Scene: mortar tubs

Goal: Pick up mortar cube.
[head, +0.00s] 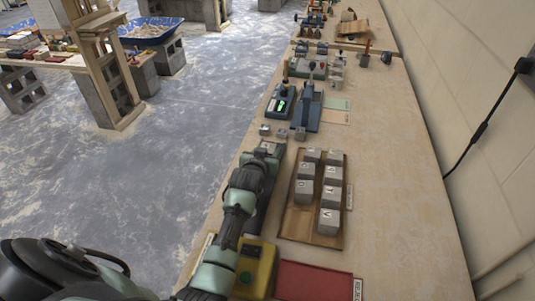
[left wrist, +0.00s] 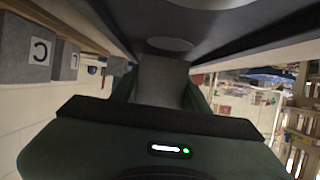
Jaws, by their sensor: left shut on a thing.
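My left gripper (head: 266,152) reaches forward over the left side of the bench, left of a wooden tray. It is shut on a grey mortar cube (head: 268,146), whose top just shows at the fingertips. In the left wrist view the held cube (left wrist: 163,82) is a plain grey block between the dark fingers. My arm and gripper hide most of it and what lies beneath. Several other grey cubes (head: 329,222) with letter marks stand on the wooden tray (head: 299,217). My right gripper is not in view.
A blue-grey device (head: 306,112) and small grey cubes (head: 282,133) stand just beyond the gripper. A yellow box (head: 257,268) and a red tray (head: 313,282) lie at the near end. The bench right of the wooden tray is clear up to the wall (head: 490,110).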

